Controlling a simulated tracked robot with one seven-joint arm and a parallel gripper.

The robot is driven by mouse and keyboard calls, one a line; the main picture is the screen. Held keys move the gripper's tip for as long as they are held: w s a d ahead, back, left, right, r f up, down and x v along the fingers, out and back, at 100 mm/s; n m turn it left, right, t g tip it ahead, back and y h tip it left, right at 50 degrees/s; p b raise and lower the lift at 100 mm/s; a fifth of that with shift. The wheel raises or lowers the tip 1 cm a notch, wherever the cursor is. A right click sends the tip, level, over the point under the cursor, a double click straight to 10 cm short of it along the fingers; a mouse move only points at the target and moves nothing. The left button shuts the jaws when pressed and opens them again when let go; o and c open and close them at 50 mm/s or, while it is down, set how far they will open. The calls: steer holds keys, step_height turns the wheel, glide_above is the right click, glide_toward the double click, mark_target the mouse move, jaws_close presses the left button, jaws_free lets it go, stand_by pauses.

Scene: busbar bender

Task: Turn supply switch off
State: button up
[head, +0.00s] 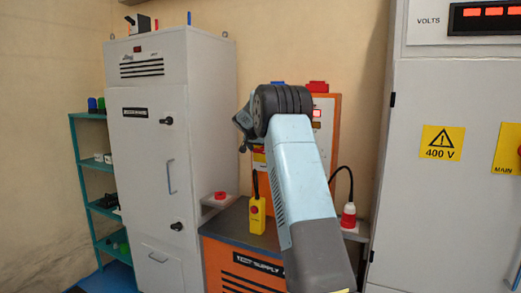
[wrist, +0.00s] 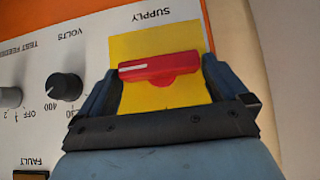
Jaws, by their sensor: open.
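The supply switch (wrist: 160,68) shows in the wrist view as a red handle on a yellow plate under an upside-down "SUPPLY" label. Its handle lies nearly level across the picture, with a white mark at its left end. My gripper (wrist: 157,78) is open, with one blue-grey finger to the left of the handle and one to the right. Gaps seem to show between the fingers and the handle; contact cannot be told. In the head view my arm hides the switch and most of the orange test supply panel (head: 331,108).
A black volts knob (wrist: 66,87) and a test feeder knob (wrist: 10,97) sit left of the switch. In the head view, a yellow pendant (head: 257,217) and a red plug (head: 348,216) flank my arm. Grey cabinets (head: 145,185) stand on both sides.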

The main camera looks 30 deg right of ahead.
mark_target(256, 152)
steer(key=c, duration=0.8)
steer(key=shift+o, duration=0.2)
steer(key=shift+w+a, duration=0.1)
steer(key=shift+a, duration=0.05)
steer(key=shift+w+a+f+n+g+h, duration=0.1)
steer(key=shift+w+a+n+g+h, duration=0.05)
steer(key=shift+n+g+h, duration=0.35)
steer(key=shift+w+a+n+g+h, duration=0.15)
steer(key=shift+n+g+h, duration=0.15)
steer(key=shift+g+h, duration=0.3)
steer(key=g, duration=0.1)
steer(key=n+h, duration=0.1)
steer(key=n+g+h, duration=0.1)
steer(key=shift+w+a+f+g, duration=0.2)
steer(key=shift+w+g, duration=0.05)
steer(key=shift+g, duration=0.05)
steer(key=n+h, duration=0.1)
steer(key=n+g+h, duration=0.1)
steer(key=f+g+h, duration=0.1)
steer(key=h, duration=0.1)
steer(key=shift+w+a+n, duration=0.2)
steer(key=shift+w+n, duration=0.05)
steer(key=shift+n, duration=0.15)
steer(key=shift+f+n+g+h, duration=0.2)
steer(key=shift+n+g+h, duration=0.05)
steer(key=shift+n+h, duration=0.4)
steer(key=shift+f+n+g+h, duration=0.15)
steer(key=shift+n+g+h, duration=0.1)
steer(key=shift+n+h, duration=0.4)
